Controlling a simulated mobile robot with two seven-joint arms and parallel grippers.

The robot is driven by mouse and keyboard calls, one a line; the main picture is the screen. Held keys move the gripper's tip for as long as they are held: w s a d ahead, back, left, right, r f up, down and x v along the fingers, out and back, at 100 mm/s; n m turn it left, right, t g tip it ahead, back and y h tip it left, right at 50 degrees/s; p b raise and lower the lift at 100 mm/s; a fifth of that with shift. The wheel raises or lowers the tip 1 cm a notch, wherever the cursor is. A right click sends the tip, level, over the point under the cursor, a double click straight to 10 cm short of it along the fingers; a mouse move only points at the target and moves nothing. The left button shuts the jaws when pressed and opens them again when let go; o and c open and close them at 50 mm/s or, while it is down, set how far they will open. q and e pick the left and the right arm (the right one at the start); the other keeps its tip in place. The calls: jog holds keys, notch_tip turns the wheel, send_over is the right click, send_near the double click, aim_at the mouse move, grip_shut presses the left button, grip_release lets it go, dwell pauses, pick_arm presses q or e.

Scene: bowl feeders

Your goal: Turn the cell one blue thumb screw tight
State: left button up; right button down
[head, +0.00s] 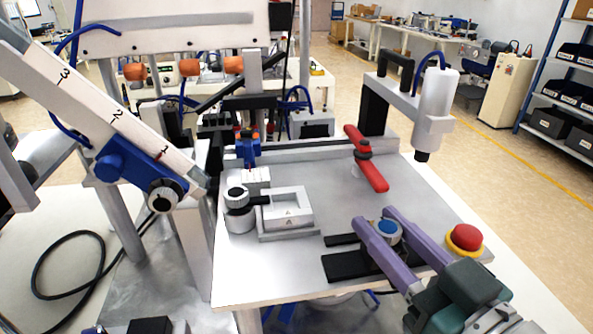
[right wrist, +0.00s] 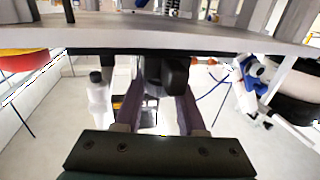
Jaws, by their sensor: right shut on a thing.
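A blue-topped thumb screw (head: 387,226) with a grey body stands by a black bracket (head: 345,266) at the front right of the grey plate. My right gripper (head: 375,217), with purple fingers, comes in from the lower right and is shut on this screw, one finger on each side. In the right wrist view a dark part (right wrist: 166,76) shows between the two purple fingers; the blue top is not visible there. My left gripper is not in view.
A red emergency button (head: 466,237) on a yellow base sits close to the right of my gripper. A red toggle handle (head: 367,160), a white block marked A (head: 288,211) and a grey cylinder on a post (head: 436,105) stand on the plate (head: 310,170). A slanted numbered rail (head: 120,115) is at left.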

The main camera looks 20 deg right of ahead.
jog(key=c, duration=0.5)
grip_release()
jog(key=s+b, duration=0.1)
jog(key=s, duration=0.9)
